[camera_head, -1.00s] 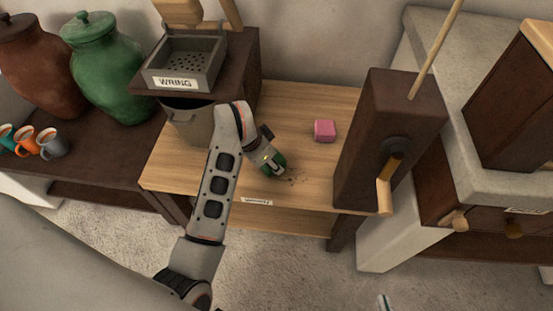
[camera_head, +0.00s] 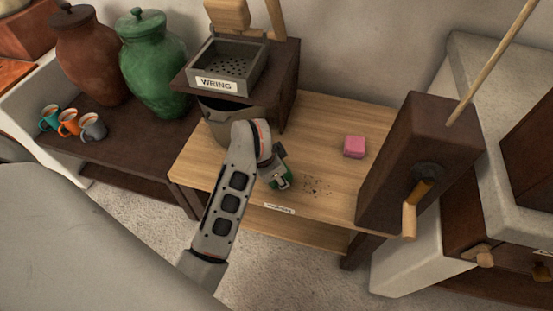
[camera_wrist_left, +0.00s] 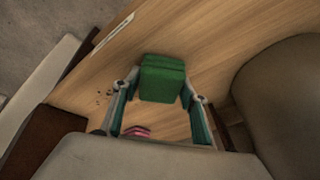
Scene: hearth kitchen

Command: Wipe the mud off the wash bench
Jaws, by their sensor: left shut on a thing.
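The wash bench (camera_head: 330,215) is a light wooden top with a label on its front edge. Dark mud specks (camera_head: 318,186) lie on it near the front; they also show in the left wrist view (camera_wrist_left: 104,94). My left gripper (camera_head: 279,180) is shut on a green sponge (camera_wrist_left: 162,78), low over the bench just left of the mud. In the head view the gripper mostly hides the sponge. I cannot tell whether the sponge touches the wood. A pink sponge (camera_head: 354,146) lies further back to the right. My right gripper is not in view.
A grey wringing tray (camera_head: 222,70) labelled WRING stands on a dark stand, with a bucket (camera_head: 228,118) below. A dark wooden box (camera_head: 418,165) with a handle bounds the bench's right end. Jars and mugs (camera_head: 70,122) stand on the dark left bench.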

